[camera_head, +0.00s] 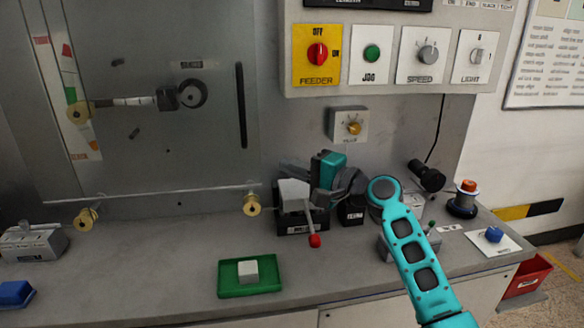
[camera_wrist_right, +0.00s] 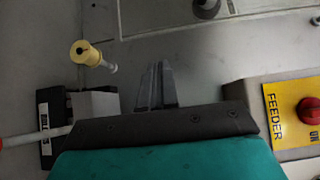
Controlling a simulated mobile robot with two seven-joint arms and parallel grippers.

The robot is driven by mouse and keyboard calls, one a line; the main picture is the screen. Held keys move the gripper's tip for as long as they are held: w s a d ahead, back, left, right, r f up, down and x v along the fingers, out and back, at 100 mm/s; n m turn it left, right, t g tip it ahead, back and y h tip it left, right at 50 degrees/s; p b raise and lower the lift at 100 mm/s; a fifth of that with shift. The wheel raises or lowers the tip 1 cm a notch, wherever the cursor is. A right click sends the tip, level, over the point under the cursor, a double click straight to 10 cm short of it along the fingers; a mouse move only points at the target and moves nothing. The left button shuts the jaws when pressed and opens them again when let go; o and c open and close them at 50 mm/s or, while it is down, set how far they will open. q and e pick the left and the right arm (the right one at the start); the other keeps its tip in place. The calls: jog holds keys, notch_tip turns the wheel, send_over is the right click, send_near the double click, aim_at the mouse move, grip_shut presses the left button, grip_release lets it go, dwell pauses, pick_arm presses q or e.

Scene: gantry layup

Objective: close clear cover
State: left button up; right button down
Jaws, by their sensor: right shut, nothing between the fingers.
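The clear cover (camera_head: 215,135) is a tinted see-through panel on the upright machine face at the left of the head view. A dark vertical bar (camera_head: 241,105) is near its right edge. An edge of the cover (camera_wrist_right: 250,26) also shows at the top of the wrist view. I cannot tell whether it is fully closed. My right gripper (camera_head: 288,170) is right of the cover's lower right corner, fingers pointing left. Its fingers (camera_wrist_right: 157,86) are shut, empty and apart from the cover. My left gripper is out of view.
A brass-coloured spool (camera_head: 252,205) is below the cover's corner; it also shows in the wrist view (camera_wrist_right: 85,52). A box with a red-tipped lever (camera_head: 293,192) stands below my gripper. The FEEDER switch panel (camera_head: 317,55) is above. A green tray (camera_head: 232,289) lies in front.

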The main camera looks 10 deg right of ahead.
jog(key=v, duration=1)
jog(key=s+a+f+n+g+h, duration=0.2)
jog(key=s+f+n+g+h, duration=0.4)
jog(key=s+f, duration=1.1)
jog(key=s+d+f+n+g+h, duration=0.1)
jog(key=s+d+f+n+h, duration=0.2)
jog(key=s, duration=0.5)
jog(key=s+d+f+n+g+h, duration=0.2)
jog(key=s+d+f+h, duration=0.2)
jog(key=s, duration=0.4)
jog(key=w+a+f+t+y, duration=0.1)
jog(key=w+a+f+t, duration=0.2)
jog(key=w+f+t, duration=0.4)
notch_tip(320, 180, down, 3)
jog(key=shift+w+r+t+y+b, duration=0.25)
jog(key=shift+t+y+b, duration=0.05)
jog(key=shift+y+b, duration=0.1)
jog(key=shift+w+a, duration=0.1)
jog(key=shift+a, duration=0.05)
